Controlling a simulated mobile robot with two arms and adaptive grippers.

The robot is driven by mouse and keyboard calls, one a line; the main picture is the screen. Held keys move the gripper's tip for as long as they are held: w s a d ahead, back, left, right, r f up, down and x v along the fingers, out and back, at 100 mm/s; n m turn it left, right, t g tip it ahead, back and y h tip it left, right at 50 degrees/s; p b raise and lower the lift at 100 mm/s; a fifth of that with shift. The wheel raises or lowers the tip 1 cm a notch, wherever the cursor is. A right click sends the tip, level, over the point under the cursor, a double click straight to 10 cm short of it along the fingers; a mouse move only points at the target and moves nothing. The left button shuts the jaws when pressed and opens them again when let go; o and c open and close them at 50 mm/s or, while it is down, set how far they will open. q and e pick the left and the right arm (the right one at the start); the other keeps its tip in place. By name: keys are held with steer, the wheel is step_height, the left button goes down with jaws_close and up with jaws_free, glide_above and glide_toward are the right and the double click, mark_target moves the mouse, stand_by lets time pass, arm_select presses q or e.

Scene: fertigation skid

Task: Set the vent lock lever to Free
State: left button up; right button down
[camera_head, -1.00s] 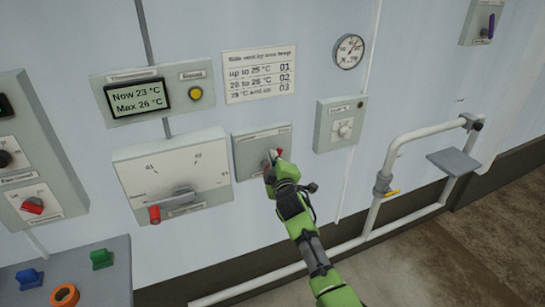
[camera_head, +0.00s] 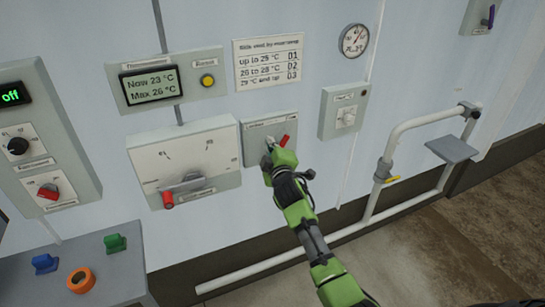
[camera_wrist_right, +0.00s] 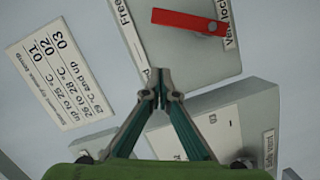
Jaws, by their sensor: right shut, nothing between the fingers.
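The vent lock box (camera_head: 256,132) is a small grey panel on the wall, right of the larger dial panel. Its red lever (camera_head: 286,140) shows just right of my right gripper (camera_head: 270,150) and slants up to the right. In the right wrist view the red lever (camera_wrist_right: 185,20) points from its pivot toward the side with the "Free" label (camera_wrist_right: 127,20). My right gripper (camera_wrist_right: 162,88) is shut and empty there, its tips apart from the lever in the picture. Part of the box is hidden behind the gripper. My left gripper is not in view.
The safe vent panel (camera_head: 205,155) with its red-tipped lever (camera_head: 168,199) is close on the left. A small knob box (camera_head: 343,112) is on the right, and a white pipe rail (camera_head: 400,130) stands farther right. A grey shelf (camera_head: 110,270) with coloured knobs is at lower left.

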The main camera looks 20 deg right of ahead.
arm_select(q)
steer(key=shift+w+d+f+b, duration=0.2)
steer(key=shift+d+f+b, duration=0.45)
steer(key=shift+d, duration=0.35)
arm_select(e)
steer(key=d+v, duration=0.1)
steer(key=v, duration=0.6)
steer(key=shift+s, duration=0.45)
steer(key=shift+a+f, duration=0.1)
